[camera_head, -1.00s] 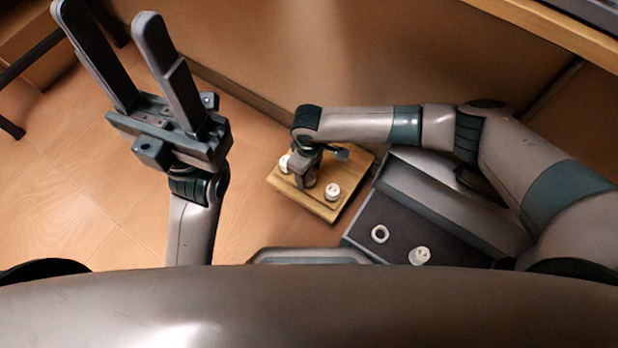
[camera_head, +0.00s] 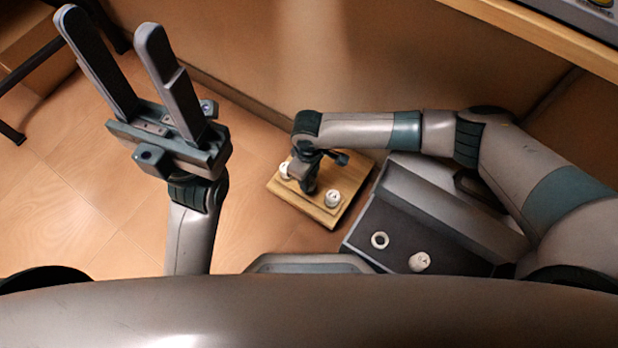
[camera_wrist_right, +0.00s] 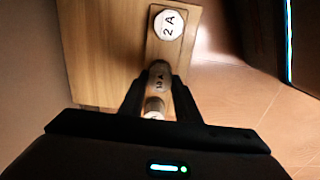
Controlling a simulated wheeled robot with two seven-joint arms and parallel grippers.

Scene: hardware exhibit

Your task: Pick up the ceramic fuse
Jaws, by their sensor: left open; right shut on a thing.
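My right gripper (camera_head: 307,188) reaches down over the middle of a small wooden board (camera_head: 346,207). In the right wrist view its fingertips (camera_wrist_right: 160,82) are shut on the ceramic fuse (camera_wrist_right: 159,72), a shaded round piece with a rating mark that is hard to read. I cannot tell whether it is clear of the board. A white cap marked 2 A (camera_wrist_right: 169,25) sits on the board beyond it, and another white piece (camera_wrist_right: 154,106) shows between the fingers. My left gripper (camera_head: 112,42) is open and empty, raised at the left.
On the board, white caps stand left (camera_head: 284,170) and right (camera_head: 332,199) of my right gripper. A wall rises behind; tiled floor is free at left.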

